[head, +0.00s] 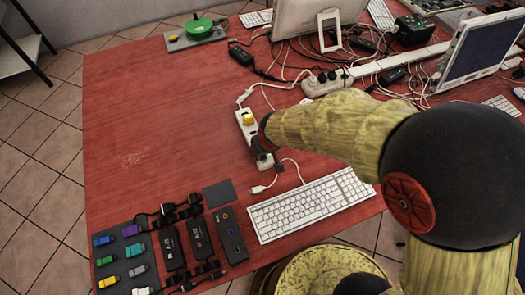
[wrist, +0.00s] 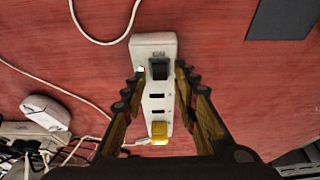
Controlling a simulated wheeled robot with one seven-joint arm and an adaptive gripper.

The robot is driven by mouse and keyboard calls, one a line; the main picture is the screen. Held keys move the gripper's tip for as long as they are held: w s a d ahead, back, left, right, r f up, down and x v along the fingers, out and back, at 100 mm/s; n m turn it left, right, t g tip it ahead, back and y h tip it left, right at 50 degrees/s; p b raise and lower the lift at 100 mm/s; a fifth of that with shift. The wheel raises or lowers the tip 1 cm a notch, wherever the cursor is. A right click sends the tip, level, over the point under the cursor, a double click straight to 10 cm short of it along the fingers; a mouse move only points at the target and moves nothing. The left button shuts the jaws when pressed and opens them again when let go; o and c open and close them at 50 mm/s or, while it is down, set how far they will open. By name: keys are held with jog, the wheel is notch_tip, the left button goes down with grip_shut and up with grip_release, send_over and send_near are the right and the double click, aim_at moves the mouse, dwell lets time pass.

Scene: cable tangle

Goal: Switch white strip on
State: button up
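The white strip (wrist: 157,103) runs up and down the middle of the wrist view. It has a dark rocker switch (wrist: 159,69) near its top end, slots in the middle and a yellow plug (wrist: 159,131) near its lower end. I cannot tell which way the rocker is tipped. A small bright spot shows left of the switch. My gripper (wrist: 160,77) is open, its fingers on either side of the strip near the switch; contact is unclear. In the head view the strip (head: 245,127) lies on the red table, its near part partly hidden by my gripper (head: 262,142).
A white keyboard (head: 312,205) lies to the near right. Another white strip (head: 327,83) with plugs and tangled cables lies farther back, near a monitor (head: 313,15). Adapters and small coloured drives fill the front left corner. The table's left middle (head: 150,120) is clear.

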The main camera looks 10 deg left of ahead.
jog(key=shift+o, duration=0.2)
jog(key=shift+r, duration=0.1)
jog(key=v, duration=1.1)
jog(key=shift+r, duration=0.4)
jog(key=shift+s, duration=0.15)
jog(key=s+d+r+m, duration=0.2)
jog(key=d+r, duration=0.3)
jog(key=d, duration=0.3)
jog(key=s+d+r+m+t+h, duration=0.1)
jog(key=s+d+r+m, duration=0.1)
jog(key=s+d+r, duration=0.3)
jog(key=s+d+r+m+t+h, duration=0.1)
jog(key=d+r, duration=0.4)
jog(key=d, duration=0.6)
jog(key=s+m, duration=0.1)
jog(key=s, duration=0.1)
jog(key=shift+s+d+r, duration=0.35)
jog(key=shift+s+r, duration=0.05)
